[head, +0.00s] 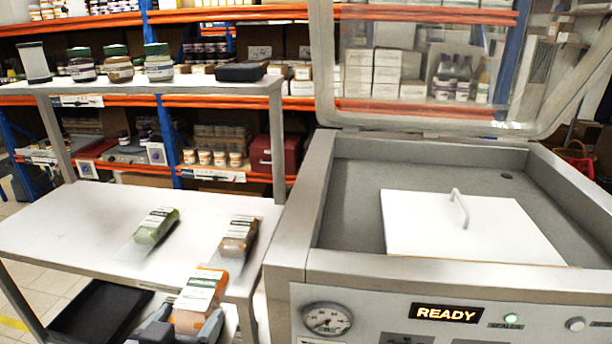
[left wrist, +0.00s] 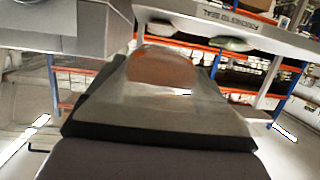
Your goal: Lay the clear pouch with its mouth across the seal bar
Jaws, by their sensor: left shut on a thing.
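My left gripper (head: 184,326) is at the bottom of the head view, shut on a clear pouch (head: 203,289) with orange contents and a white-and-green label. In the left wrist view this pouch (left wrist: 162,68) sticks out beyond the dark fingers, its clear film spread near them. The pouch is in front of the table's near edge, left of the sealing machine (head: 285,265). The machine's clear lid (head: 420,60) is raised. A white plate (head: 460,235) with a handle lies in its chamber. I cannot make out the seal bar. My right gripper is not in view.
On the white table (head: 75,220) lie a green-filled pouch (head: 155,228) and a brownish-red-filled pouch (head: 238,238). A black tray (head: 98,312) sits lower left. The machine's front wall stands between the held pouch and the chamber. Its display (head: 447,314) reads READY. Stocked shelves stand behind.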

